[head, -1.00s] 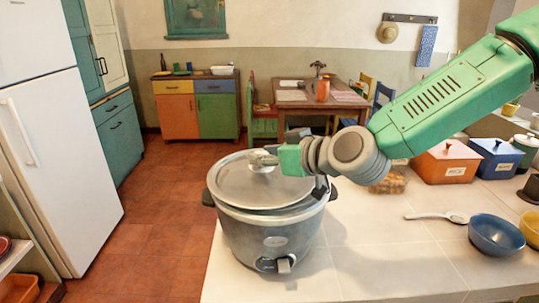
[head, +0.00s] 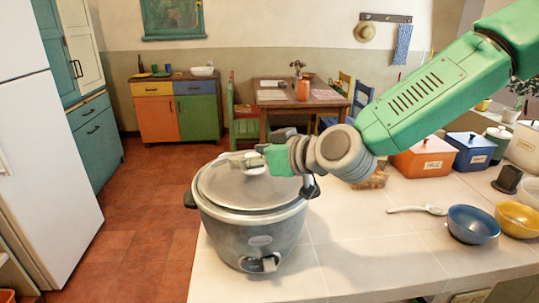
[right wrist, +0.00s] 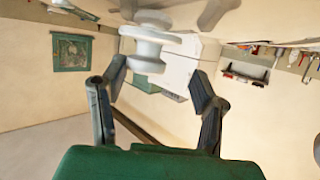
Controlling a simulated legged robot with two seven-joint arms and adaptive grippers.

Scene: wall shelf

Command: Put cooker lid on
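The grey cooker (head: 240,240) stands on the white tiled counter, its dial facing front. The round metal lid (head: 225,190) lies over the cooker's top; I cannot tell whether it is fully seated. My right gripper (head: 246,158) reaches in from the right, just above the lid at its pale knob (head: 256,170). In the right wrist view the two dark fingers (right wrist: 158,72) are spread apart, with the pale knob (right wrist: 148,50) between and beyond their tips, clear of both. My left gripper is not in view.
On the counter (head: 350,250) to the right are a spoon (head: 418,210), a blue bowl (head: 473,225), a yellow bowl (head: 517,219), an orange canister (head: 424,158) and a blue canister (head: 469,151). The counter's front middle is clear. A white fridge (head: 45,165) stands at left.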

